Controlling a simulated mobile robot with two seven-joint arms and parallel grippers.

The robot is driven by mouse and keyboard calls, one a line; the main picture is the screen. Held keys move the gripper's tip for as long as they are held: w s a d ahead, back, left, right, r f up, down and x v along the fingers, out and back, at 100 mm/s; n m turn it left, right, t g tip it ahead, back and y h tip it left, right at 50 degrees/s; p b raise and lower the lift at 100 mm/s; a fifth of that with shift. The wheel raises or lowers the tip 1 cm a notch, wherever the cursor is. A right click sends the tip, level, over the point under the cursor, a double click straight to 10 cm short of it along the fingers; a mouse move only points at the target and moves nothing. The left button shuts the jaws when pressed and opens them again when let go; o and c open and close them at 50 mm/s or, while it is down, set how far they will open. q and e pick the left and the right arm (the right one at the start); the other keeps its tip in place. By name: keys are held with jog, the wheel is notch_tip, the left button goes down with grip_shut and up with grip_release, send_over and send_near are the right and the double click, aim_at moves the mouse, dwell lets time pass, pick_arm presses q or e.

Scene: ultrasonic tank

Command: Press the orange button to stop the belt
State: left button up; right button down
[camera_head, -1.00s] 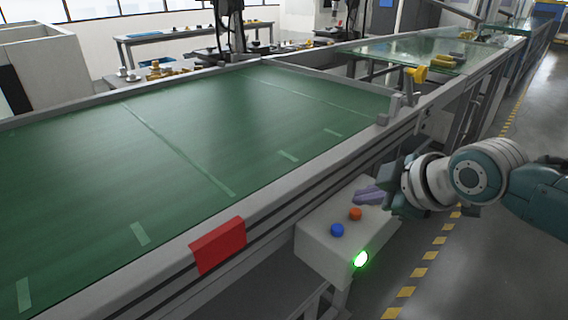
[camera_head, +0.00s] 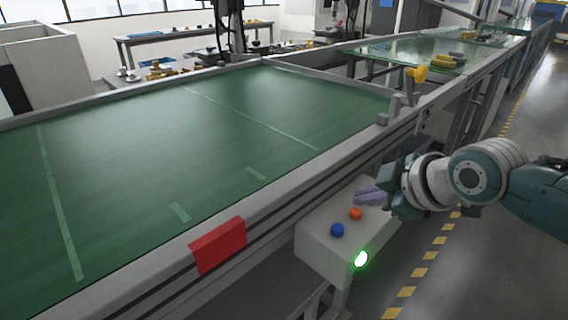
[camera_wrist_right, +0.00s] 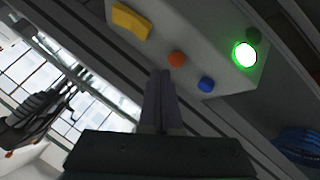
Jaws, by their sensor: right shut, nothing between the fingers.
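The orange button (camera_head: 355,214) sits on top of the white control box (camera_head: 322,252), beside the blue button (camera_head: 337,230). A lit green lamp (camera_head: 361,259) is on the box's front. My right gripper (camera_head: 358,197) is shut and empty, its fingertips close behind the orange button in the head view. In the right wrist view the shut fingers (camera_wrist_right: 160,75) point toward the orange button (camera_wrist_right: 176,58), whose top is uncovered; I cannot tell the exact gap. The green belt (camera_head: 200,150) runs alongside the box. My left gripper is not in view.
A red plate (camera_head: 218,246) hangs on the belt's side rail, left of the box. A yellow block (camera_wrist_right: 130,22) shows on the box in the wrist view. Open floor with yellow-striped marking (camera_head: 420,272) lies to the right.

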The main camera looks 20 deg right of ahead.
jog(key=shift+f, duration=0.4)
jog(key=shift+f+b, duration=0.45)
jog(key=shift+b, duration=0.15)
dwell(0.3)
dwell(0.4)
jog(key=shift+r+p, duration=0.85)
jog(key=shift+p, duration=0.05)
jog(key=shift+r, duration=0.1)
notch_tip(320, 180, up, 5)
jog(key=p, duration=0.5)
